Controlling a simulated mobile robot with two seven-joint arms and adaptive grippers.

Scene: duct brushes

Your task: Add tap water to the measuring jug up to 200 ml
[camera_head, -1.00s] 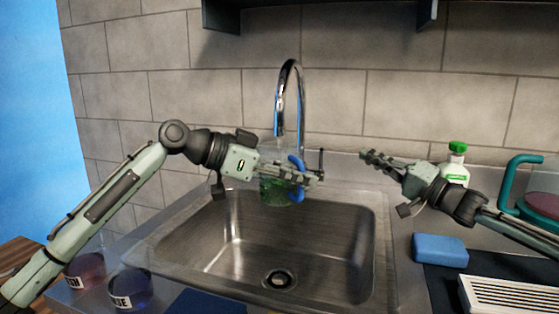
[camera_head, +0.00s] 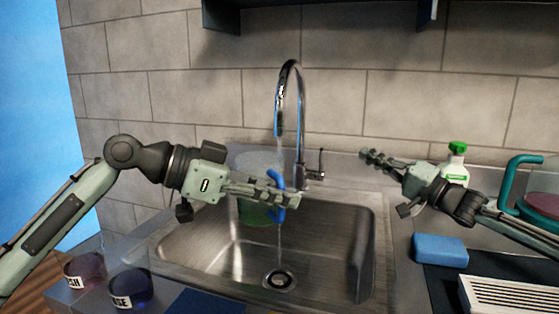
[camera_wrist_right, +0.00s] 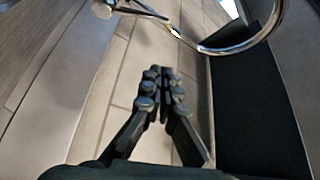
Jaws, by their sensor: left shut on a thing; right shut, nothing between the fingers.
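The clear measuring jug (camera_head: 257,162) has a blue handle (camera_head: 277,210) and a green-tinted lower part. My left gripper (camera_head: 294,200) is shut on the handle, holding the jug above the basin, left of the tap's outlet. The jug looks roughly upright; I cannot read its level or marks. The chrome tap (camera_head: 300,110) arches over the sink. A thin water stream (camera_head: 280,250) shows below the handle, falling toward the drain. The tap lever (camera_head: 321,163) stands at the tap's right. My right gripper (camera_head: 366,156) is shut and empty, right of and apart from the lever.
The steel sink (camera_head: 340,235) has open room below the jug. Two labelled round vessels (camera_head: 84,273) (camera_head: 130,290) stand at front left. A blue sponge (camera_head: 440,249), a green-capped bottle (camera_head: 455,165) and a white slatted item (camera_head: 510,296) are at right. A dark shelf (camera_head: 320,15) hangs above.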

